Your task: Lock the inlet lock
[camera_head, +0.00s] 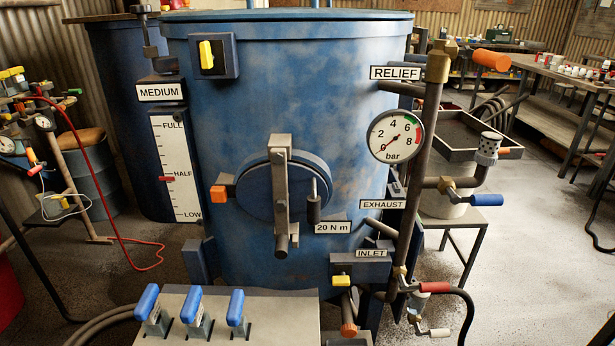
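The blue blast pot (240,110) stands upright in the middle of the head view. Low on its right side is the INLET label (371,253) on a dark block. Just below and left of it, a small yellow piece (341,281) sits on a dark block; it may be the inlet lock, but I cannot tell its lock state. Below it a pipe ends in an orange-brown cap (348,329). To the right, a red-handled valve (434,287) joins a black hose. Neither of my grippers is in view.
A grey console with blue levers (193,303) stands in front, left of the inlet. A pressure gauge (395,137) reads near 0 bar beside the vertical pipe (420,160). A blue-handled exhaust valve (487,199) sticks out right. Open floor (540,260) lies to the right.

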